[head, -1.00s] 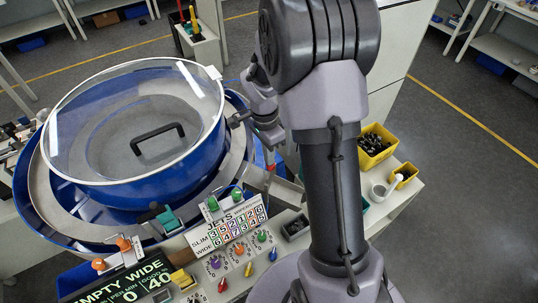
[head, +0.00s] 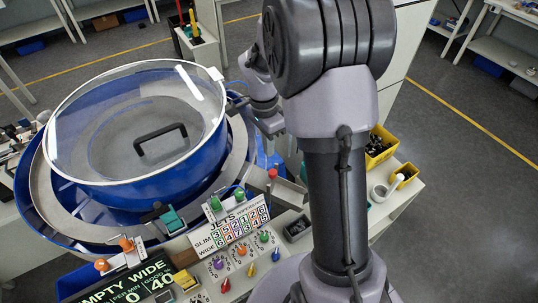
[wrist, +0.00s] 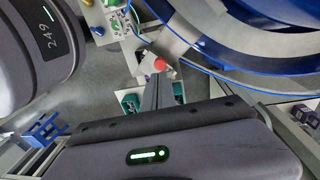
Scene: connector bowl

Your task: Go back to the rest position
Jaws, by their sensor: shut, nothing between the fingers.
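In the wrist view my gripper (wrist: 158,82) is shut, its two grey fingers together with nothing between them. The fingers point toward a small plate with a red button (wrist: 160,64), which lies past their tips; I cannot tell the gap. In the head view my arm stands upright at the centre, its wrist bent down behind the elbow beside the feeder bowl's right rim. The fingers are hardly visible there. The red button (head: 272,174) shows just below the wrist.
The blue feeder bowl (head: 140,185) with a clear lid fills the left. In front are the jets panel (head: 230,228), coloured knobs and the counter display (head: 125,285). A yellow bin of dark parts (head: 380,146) stands right of my arm. Blue hoses (wrist: 215,75) cross near the fingers. The right floor is clear.

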